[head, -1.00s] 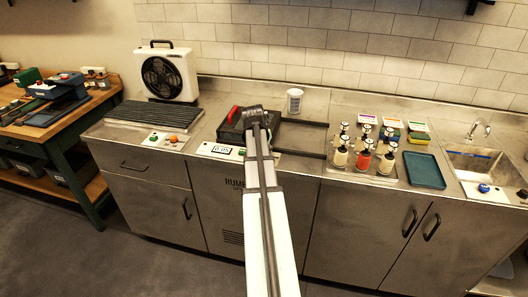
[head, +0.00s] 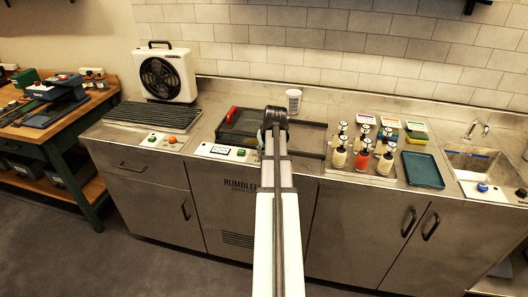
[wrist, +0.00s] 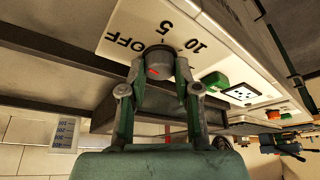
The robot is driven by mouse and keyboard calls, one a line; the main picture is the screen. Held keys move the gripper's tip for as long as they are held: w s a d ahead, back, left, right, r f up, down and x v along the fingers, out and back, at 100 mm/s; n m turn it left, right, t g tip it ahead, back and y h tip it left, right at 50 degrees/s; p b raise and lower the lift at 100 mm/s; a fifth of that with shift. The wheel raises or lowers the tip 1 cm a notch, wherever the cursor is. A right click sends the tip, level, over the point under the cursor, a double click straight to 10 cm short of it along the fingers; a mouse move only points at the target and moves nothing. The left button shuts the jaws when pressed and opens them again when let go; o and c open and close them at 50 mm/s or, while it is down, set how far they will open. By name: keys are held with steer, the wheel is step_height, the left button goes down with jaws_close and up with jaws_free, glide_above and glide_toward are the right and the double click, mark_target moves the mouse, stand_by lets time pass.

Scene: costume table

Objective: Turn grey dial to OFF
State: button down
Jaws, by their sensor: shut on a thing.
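The grey dial (wrist: 157,56) shows in the wrist view on a white panel (wrist: 120,20) marked OFF, 5 and 10. A red mark shows on the dial's side, but I cannot tell for sure which label it points at. My gripper (wrist: 158,78) is shut on the dial, one finger on each side. In the head view my arm covers the dial. The left part of the white panel (head: 219,150), with a small display, shows left of my arm.
A dark tray with a red handle (head: 228,115) lies behind the panel. A white cup (head: 293,100) stands at the back. Several bottles (head: 364,160) and a teal tray (head: 423,170) stand to the right. A green button (wrist: 214,82) sits near the dial.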

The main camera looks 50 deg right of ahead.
steer(key=shift+n, duration=0.5)
steer(key=shift+y, duration=0.3)
steer(key=c, duration=0.8)
jaws_free()
steer(key=shift+f, duration=0.1)
steer(key=shift+c, duration=0.2)
steer(key=v, duration=1.2)
steer(key=shift+s+a, duration=0.1)
